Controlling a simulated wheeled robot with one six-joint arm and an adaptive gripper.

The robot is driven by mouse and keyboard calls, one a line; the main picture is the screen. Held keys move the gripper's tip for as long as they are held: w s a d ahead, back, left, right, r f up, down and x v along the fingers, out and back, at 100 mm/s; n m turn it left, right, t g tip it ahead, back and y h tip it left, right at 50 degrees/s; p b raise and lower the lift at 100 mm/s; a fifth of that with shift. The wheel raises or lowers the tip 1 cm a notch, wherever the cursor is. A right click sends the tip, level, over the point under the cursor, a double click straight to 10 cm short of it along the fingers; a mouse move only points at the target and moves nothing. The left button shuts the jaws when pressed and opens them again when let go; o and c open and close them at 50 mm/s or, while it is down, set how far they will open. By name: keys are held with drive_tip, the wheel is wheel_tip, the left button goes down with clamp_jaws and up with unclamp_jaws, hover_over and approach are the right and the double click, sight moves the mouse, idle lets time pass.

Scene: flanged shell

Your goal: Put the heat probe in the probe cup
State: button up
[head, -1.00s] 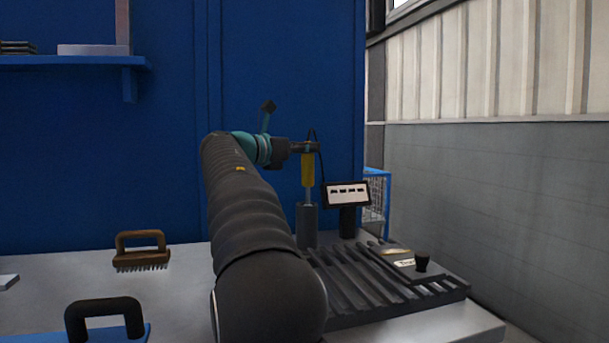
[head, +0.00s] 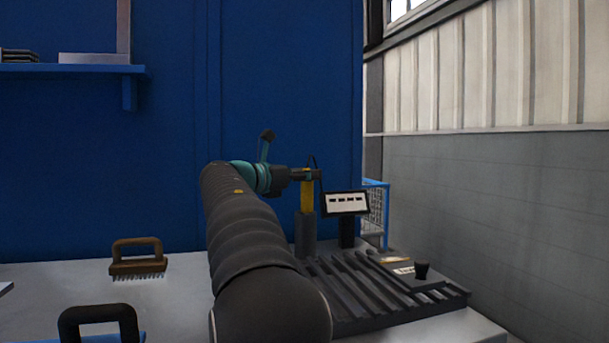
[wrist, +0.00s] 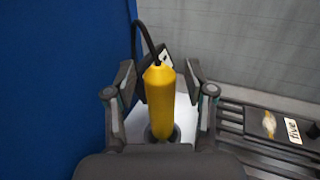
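The heat probe has a yellow handle (head: 307,197) and a black cable at its top. It stands upright with its lower end in the dark grey probe cup (head: 305,236). In the wrist view the yellow handle (wrist: 159,103) is in the middle, above the cup's round dark rim (wrist: 162,133). My gripper (head: 308,174) is at the upper part of the handle. In the wrist view its two fingers (wrist: 159,76) stand either side of the handle, with visible gaps, so it looks open around the probe. The probe's tip is hidden inside the cup.
A small display (head: 346,203) stands close right of the cup. A brown-handled brush (head: 137,258) and a black handle (head: 99,318) are on the left. A blue wall is behind.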

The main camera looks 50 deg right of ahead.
drive_tip(key=shift+r, duration=0.15)
drive_tip(key=w+a, duration=0.1)
drive_tip(key=a, duration=1.1)
drive_tip(key=shift+w, duration=0.2)
